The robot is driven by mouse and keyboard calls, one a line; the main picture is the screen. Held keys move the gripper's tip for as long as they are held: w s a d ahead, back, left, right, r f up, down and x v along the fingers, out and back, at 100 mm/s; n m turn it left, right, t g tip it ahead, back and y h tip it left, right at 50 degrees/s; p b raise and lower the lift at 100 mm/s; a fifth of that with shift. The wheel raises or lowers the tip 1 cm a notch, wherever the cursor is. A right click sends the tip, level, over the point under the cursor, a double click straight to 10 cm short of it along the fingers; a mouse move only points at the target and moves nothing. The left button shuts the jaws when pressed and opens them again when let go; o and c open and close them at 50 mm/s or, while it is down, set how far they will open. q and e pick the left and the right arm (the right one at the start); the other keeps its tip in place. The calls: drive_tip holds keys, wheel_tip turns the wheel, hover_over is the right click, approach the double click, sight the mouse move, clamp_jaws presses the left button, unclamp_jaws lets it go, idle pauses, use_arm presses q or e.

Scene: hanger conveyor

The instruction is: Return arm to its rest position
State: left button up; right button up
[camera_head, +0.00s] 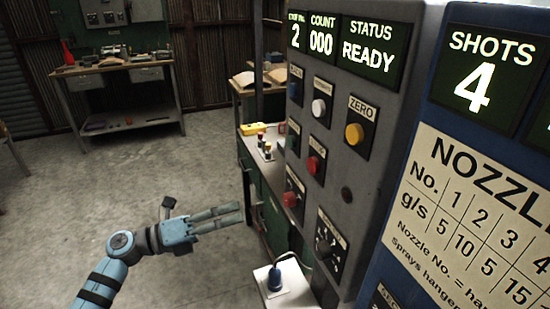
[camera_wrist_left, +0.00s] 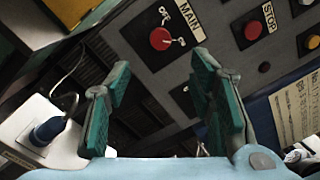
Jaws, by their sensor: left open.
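My left arm comes in from the lower left in the head view. Its gripper (camera_head: 240,212) points right toward the grey control panel (camera_head: 368,130) and is apart from it. In the left wrist view the two green-padded fingers (camera_wrist_left: 162,110) stand wide apart with nothing between them. Beyond them are the panel's red MAIN knob (camera_wrist_left: 160,39) and the red STOP button (camera_wrist_left: 252,30). My right gripper shows in neither view.
A white box with a blue plug (camera_head: 274,279) stands below the panel. A blue cabinet with a nozzle chart (camera_head: 480,200) fills the right side. A workbench (camera_head: 115,68) stands at the back left. The floor (camera_head: 80,190) around my left arm is clear.

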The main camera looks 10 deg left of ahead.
use_arm(q)
drive_tip(key=w+a+f+n+t+y, duration=0.45)
drive_tip(key=a+n, duration=0.25)
drive_tip(key=n, duration=0.2)
drive_tip(key=w+a+f+n+t+y, duration=0.3)
drive_tip(key=a+n+y, duration=0.3)
drive_tip(key=n, duration=0.2)
drive_tip(key=s+a+f+n+g+y, duration=0.2)
drive_tip(key=s+a+f+n+y, duration=0.3)
drive_tip(key=f, duration=0.6)
drive_tip(key=s+a+f+n+g+y, duration=0.25)
drive_tip(key=f+n, duration=0.35)
drive_tip(key=f, duration=0.4)
drive_tip(key=s+d+f+n+g, duration=0.2)
drive_tip(key=s+f+n+g, duration=0.15)
drive_tip(key=s+f, duration=0.7)
drive_tip(key=s+d+f+n+g, duration=0.3)
drive_tip(key=s+f+g, duration=0.1)
drive_tip(key=s+f, duration=0.65)
drive_tip(key=s+d+f+g, duration=0.1)
drive_tip(key=s+d+f, duration=0.1)
drive_tip(key=s, duration=0.5)
drive_tip(key=s+d+f+n+g+h, duration=0.1)
drive_tip(key=s+d, duration=0.3)
drive_tip(key=s, duration=0.4)
drive_tip(key=s+d+f+g, duration=0.3)
drive_tip(key=s, duration=0.4)
drive_tip(key=shift+s+d+h, duration=0.15)
drive_tip(key=shift+d+h, duration=0.15)
drive_tip(key=shift+d, duration=0.1)
